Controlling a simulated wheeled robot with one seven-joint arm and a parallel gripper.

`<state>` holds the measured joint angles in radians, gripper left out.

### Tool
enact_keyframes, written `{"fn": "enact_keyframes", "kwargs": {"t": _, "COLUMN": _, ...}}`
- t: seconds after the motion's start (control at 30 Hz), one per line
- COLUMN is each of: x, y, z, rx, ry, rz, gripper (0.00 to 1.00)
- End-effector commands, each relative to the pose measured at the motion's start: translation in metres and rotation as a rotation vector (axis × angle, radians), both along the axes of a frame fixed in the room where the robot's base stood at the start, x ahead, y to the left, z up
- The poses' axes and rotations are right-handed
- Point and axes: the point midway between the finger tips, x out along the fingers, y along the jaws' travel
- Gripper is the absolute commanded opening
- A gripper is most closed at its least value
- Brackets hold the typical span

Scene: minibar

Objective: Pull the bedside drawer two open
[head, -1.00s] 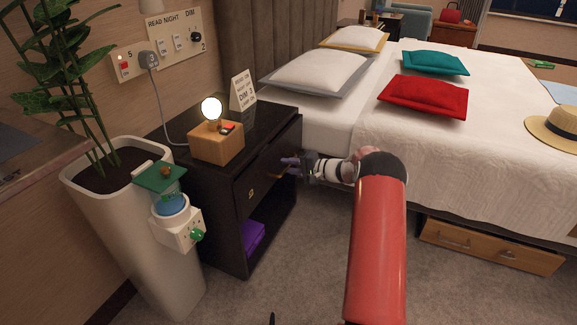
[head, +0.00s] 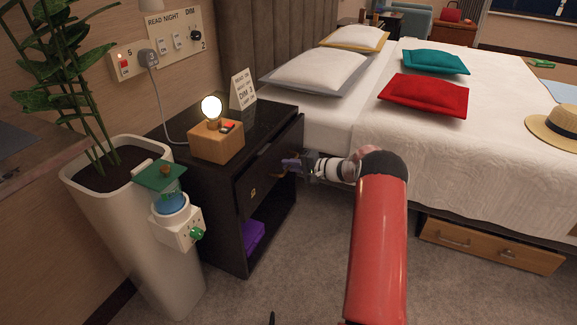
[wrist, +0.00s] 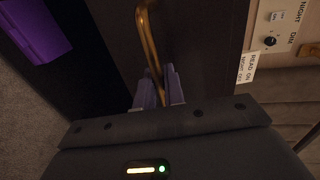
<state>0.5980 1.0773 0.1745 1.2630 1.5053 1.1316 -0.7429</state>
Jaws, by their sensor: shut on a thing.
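The black bedside cabinet (head: 205,190) stands left of the bed. Its dark drawer front (head: 250,178) carries a small brass-coloured mark and stands slightly proud of the cabinet. My gripper (head: 288,165) is at the right part of this front. In the wrist view my gripper (wrist: 159,88) is shut on the curved brass handle (wrist: 148,38), which runs up from between the fingers. The drawer's inside is not visible. My fingers hide part of the handle.
An open shelf below holds a purple object (head: 253,236). A wooden block lamp (head: 216,142) and a sign (head: 243,90) stand on the cabinet top. A tall planter (head: 135,235) is at the left. The bed (head: 440,160) is close on the right; carpet (head: 295,270) lies open in front.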

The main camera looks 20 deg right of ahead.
Motion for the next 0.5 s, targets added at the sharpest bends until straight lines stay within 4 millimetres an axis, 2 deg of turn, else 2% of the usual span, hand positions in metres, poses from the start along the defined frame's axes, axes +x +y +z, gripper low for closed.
{"fn": "enact_keyframes", "kwargs": {"t": 0.27, "x": -0.036, "y": -0.037, "z": -0.004, "rx": 0.0, "ry": 0.0, "rz": -0.003, "gripper": 0.0}}
{"fn": "enact_keyframes", "kwargs": {"t": 0.5, "x": -0.083, "y": -0.083, "z": -0.005, "rx": -0.001, "ry": 0.002, "rz": -0.004, "gripper": 0.0}}
